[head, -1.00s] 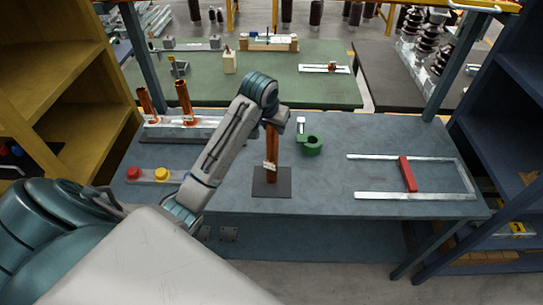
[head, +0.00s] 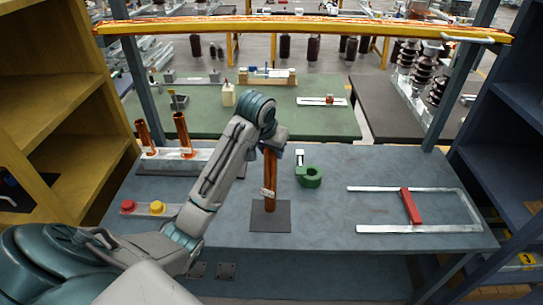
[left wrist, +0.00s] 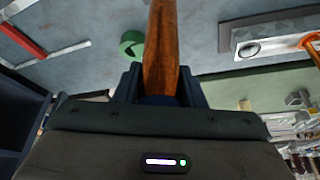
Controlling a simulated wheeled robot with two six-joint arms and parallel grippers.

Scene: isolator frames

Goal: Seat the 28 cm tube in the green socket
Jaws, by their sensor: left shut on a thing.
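My left gripper (head: 271,146) is shut on a copper-brown tube (head: 269,182) near its top. The tube is upright over a dark square mat (head: 271,217); its lower end is at the mat, and I cannot tell whether it touches. A pale label is on the tube's lower part. In the left wrist view the tube (left wrist: 160,50) stands between the fingers. The green socket (head: 310,177), a ring on a bracket, is empty, apart from the tube and to its right. It also shows in the left wrist view (left wrist: 131,43). My right gripper is not in view.
Two other copper tubes (head: 144,132) (head: 182,134) stand in a grey rack (head: 165,161) at the back left. A red button and a yellow button (head: 157,207) are at the front left. A metal U-frame with a red bar (head: 410,206) lies at right. Shelves flank the bench.

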